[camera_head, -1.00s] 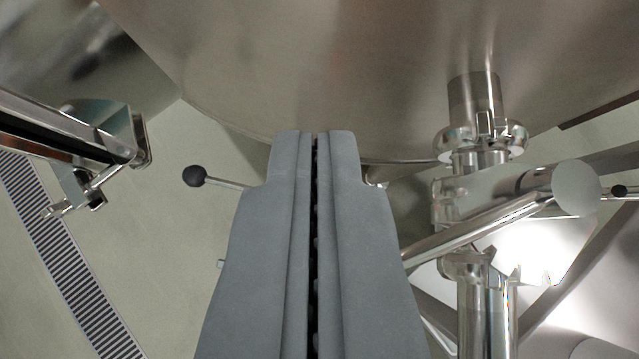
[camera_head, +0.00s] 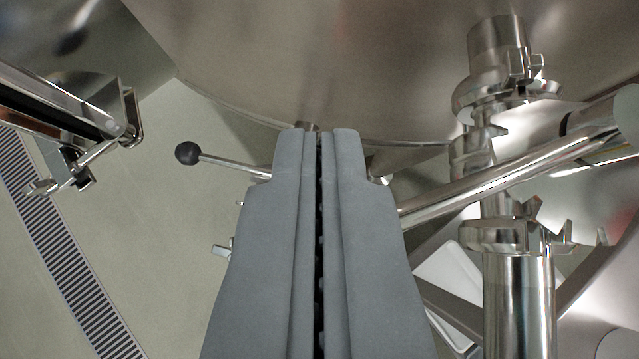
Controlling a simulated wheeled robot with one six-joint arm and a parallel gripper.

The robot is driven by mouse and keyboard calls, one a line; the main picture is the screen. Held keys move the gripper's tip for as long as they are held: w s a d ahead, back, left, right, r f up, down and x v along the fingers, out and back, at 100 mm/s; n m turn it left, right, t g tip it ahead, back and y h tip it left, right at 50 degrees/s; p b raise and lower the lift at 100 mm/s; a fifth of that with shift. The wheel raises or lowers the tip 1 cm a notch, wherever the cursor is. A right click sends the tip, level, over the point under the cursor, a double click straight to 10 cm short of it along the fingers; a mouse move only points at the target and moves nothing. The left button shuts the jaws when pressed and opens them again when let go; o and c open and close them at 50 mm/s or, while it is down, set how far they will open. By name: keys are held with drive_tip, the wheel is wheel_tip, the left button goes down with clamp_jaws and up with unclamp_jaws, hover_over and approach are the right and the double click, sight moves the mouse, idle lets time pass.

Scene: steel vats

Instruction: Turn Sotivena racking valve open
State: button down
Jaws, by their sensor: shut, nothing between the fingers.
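My gripper (camera_head: 319,135) is shut and empty, its two grey fingers together in the middle of the view, pointing up the picture toward the steel vat. A black ball knob (camera_head: 187,153) on a thin steel rod shows to the left of the fingers. The rod runs right and passes behind the left finger, so what it is joined to is mostly hidden. A small piece of a steel fitting (camera_head: 306,126) shows just above the fingertips. I see no label that names a valve, so I cannot tell whether this is the Sotivena racking valve. The knob is apart from the fingers.
The steel vat (camera_head: 310,60) fills the top. At right stand a clamped vertical pipe (camera_head: 518,300) and a slanting steel bar (camera_head: 500,180). A steel bracket (camera_head: 120,120) is at left, above a floor drain grate (camera_head: 60,260). Bare floor (camera_head: 150,230) shows at left.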

drive_tip(key=shift+s, duration=0.15)
drive_tip(key=shift+s+d, duration=0.15)
drive_tip(key=shift+s, duration=0.2)
drive_tip(key=shift+s+d, duration=0.5)
drive_tip(key=shift+s, duration=0.25)
drive_tip(key=shift+s+d, duration=0.5)
drive_tip(key=shift+s, duration=0.3)
drive_tip(key=shift+s+d, duration=0.5)
drive_tip(key=shift+s, duration=0.25)
drive_tip(key=shift+f, duration=0.1)
